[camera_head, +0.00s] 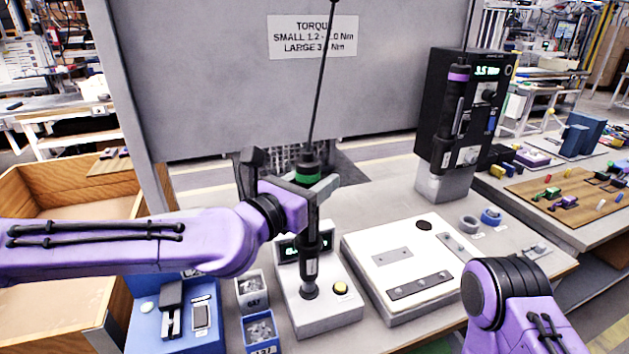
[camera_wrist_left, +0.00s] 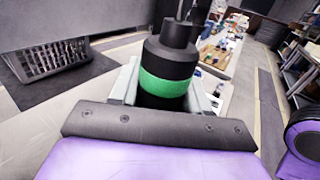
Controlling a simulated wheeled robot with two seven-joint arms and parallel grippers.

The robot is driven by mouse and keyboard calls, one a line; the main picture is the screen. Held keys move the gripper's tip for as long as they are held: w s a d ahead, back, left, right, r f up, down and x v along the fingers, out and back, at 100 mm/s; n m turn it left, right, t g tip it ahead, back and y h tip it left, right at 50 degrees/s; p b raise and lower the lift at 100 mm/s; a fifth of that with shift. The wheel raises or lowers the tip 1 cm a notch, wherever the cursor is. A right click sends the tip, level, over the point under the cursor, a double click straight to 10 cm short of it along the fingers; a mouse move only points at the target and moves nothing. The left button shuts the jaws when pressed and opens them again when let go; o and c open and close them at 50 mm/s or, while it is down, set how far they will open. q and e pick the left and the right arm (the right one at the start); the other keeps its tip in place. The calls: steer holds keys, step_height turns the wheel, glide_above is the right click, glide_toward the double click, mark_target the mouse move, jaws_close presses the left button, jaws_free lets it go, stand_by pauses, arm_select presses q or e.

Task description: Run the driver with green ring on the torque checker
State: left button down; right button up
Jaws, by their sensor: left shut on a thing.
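The driver with the green ring (camera_head: 307,172) hangs upright from a cord in the head view. My left gripper (camera_head: 318,188) is shut around its upper body, just below the green ring. The ring also shows close up in the left wrist view (camera_wrist_left: 164,86). The driver's lower end reaches down to the socket of the torque checker (camera_head: 345,318), a light grey box with a display and a yellow button. The tip appears to be at the socket; I cannot tell if it is seated. My right arm shows at the lower right, but its gripper is out of view.
A second driver with a purple ring (camera_head: 457,88) hangs at the black controller (camera_head: 480,62) reading 3.5 Nm. A white fixture plate (camera_head: 372,247) lies right of the checker. Small screw bins (camera_head: 252,290) and a blue tray (camera_head: 150,335) stand left. A sign (camera_head: 312,36) gives torque ranges.

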mark_target(305, 161)
arm_select(q)
steer(key=shift+s+f+b, duration=0.1)
steer(key=shift+f+b, duration=0.35)
steer(key=shift+f, duration=0.2)
stand_by(1.1)
steer(key=shift+r, duration=0.1)
step_height(305, 161, up, 6)
steer(key=p, duration=0.5)
steer(key=shift+r, duration=0.1)
